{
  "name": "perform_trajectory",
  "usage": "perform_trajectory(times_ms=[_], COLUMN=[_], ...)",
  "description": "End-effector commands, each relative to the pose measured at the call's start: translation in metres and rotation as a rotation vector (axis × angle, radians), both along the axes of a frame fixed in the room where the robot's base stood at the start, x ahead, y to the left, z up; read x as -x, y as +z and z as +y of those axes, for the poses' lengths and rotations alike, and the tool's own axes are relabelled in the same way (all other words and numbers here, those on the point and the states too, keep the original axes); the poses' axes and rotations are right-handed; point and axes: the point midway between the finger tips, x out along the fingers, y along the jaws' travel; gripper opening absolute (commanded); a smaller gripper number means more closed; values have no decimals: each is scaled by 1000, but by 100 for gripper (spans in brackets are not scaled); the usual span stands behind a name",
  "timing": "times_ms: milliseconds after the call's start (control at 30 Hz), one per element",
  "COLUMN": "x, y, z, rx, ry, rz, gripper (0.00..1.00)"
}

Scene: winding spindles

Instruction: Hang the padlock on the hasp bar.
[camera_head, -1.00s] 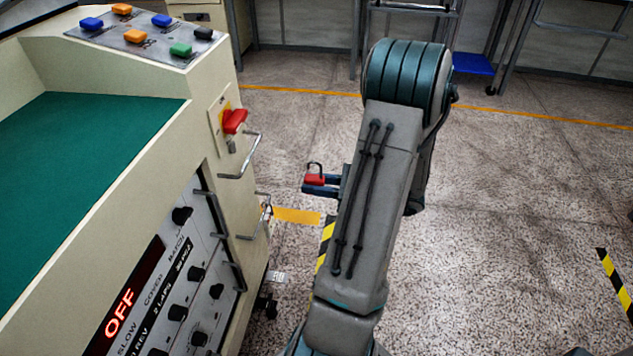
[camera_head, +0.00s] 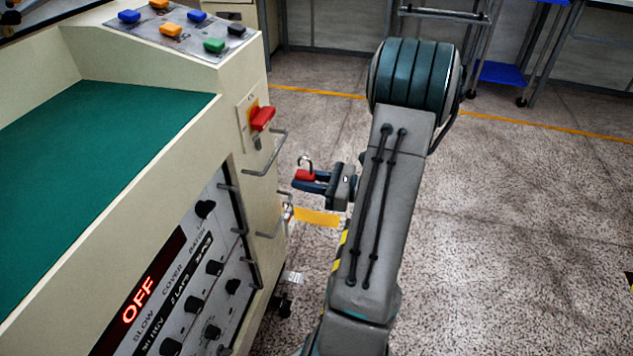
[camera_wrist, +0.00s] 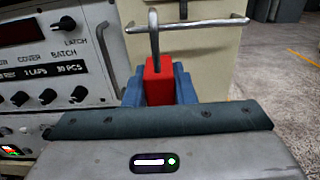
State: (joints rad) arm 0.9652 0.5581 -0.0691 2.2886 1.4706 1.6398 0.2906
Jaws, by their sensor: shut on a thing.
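The padlock has a red body (camera_head: 305,175) and a grey shackle (camera_head: 305,160) standing up. My gripper (camera_head: 318,184) is shut on the padlock body, in the air to the right of the cream machine. In the wrist view the red body (camera_wrist: 160,82) sits between the blue fingers, with the shackle (camera_wrist: 154,38) pointing up. A small grey metal piece (camera_head: 258,143), possibly the hasp bar, sits below the red rotary switch (camera_head: 262,118); its shape is too small to tell. The padlock is apart from it, lower and to the right.
Bent metal handles (camera_head: 277,160) stick out from the machine (camera_head: 150,140) between switch and padlock. In the wrist view a horizontal metal bar (camera_wrist: 210,22) appears behind the shackle. Knobs and an OFF display (camera_head: 150,290) fill the front panel. Floor to the right is open.

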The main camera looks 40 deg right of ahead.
Motion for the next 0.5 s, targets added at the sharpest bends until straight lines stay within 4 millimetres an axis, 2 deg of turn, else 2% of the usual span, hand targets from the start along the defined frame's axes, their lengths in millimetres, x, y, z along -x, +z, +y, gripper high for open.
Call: perform_trajectory(times_ms=[500], x=[-33], y=[0], z=[26], rx=[1], ry=[2], rz=[-1], gripper=[3])
